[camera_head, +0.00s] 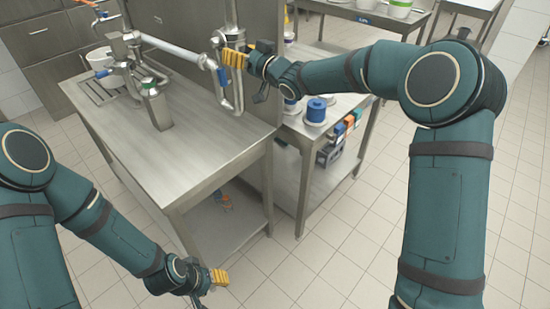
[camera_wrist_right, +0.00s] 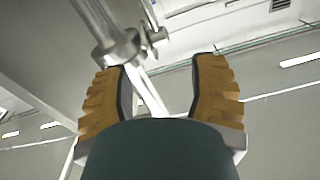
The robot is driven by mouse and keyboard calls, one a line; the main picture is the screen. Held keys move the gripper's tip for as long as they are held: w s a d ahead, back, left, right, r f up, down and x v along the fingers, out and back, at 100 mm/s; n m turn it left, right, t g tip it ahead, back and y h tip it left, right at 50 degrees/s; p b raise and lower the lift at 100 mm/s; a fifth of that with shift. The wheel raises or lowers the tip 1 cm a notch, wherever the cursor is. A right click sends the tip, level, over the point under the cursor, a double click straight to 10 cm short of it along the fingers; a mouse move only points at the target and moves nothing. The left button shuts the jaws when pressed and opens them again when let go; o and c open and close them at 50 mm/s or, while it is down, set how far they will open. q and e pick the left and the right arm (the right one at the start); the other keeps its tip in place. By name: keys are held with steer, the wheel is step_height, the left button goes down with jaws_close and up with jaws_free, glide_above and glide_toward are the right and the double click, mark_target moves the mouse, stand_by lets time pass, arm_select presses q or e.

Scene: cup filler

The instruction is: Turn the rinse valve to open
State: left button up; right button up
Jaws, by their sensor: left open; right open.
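Steel pipework stands over the steel table (camera_head: 190,150). A vertical pipe with a metal fitting (camera_head: 230,36) and a blue-sleeved part (camera_head: 222,77) is at its right end. I cannot tell for sure which part is the rinse valve. My right gripper (camera_head: 237,57) is open at this pipe, its yellow fingers close to the fitting. In the right wrist view the open fingers (camera_wrist_right: 158,95) show with the metal fitting (camera_wrist_right: 118,48) beyond them, toward upper left; nothing is clasped. Contact is unclear. My left gripper (camera_head: 216,278) is low, in front of the table, away from the pipework.
A metal canister (camera_head: 157,106) and a white pot (camera_head: 101,60) stand on the table. A steel panel (camera_head: 250,60) rises behind the right pipe. The floor at front right is clear.

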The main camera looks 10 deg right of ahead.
steer(key=r+v, duration=0.1)
steer(key=v, duration=1.3)
arm_select(q)
steer(key=shift+w+f+b, duration=0.15)
steer(key=shift+f+b, duration=0.7)
steer(key=shift+b, duration=0.2)
steer(key=shift+w+f+b, duration=0.15)
steer(key=shift+f+b, duration=0.65)
steer(key=shift+b, duration=0.2)
arm_select(e)
steer(key=s+a+f+m+g+h, duration=0.1)
steer(key=s+f+m+g+h, duration=0.1)
steer(key=f, duration=1.2)
steer(key=s+a+f+m+g+h, duration=0.1)
steer(key=s+f+m+g+h, duration=0.1)
steer(key=f, duration=1.3)
steer(key=shift+s+m+g+h, duration=0.4)
steer(key=shift+s+h, duration=0.1)
steer(key=shift+s, duration=0.4)
steer(key=shift+o, duration=0.2)
steer(key=shift+r, duration=0.1)
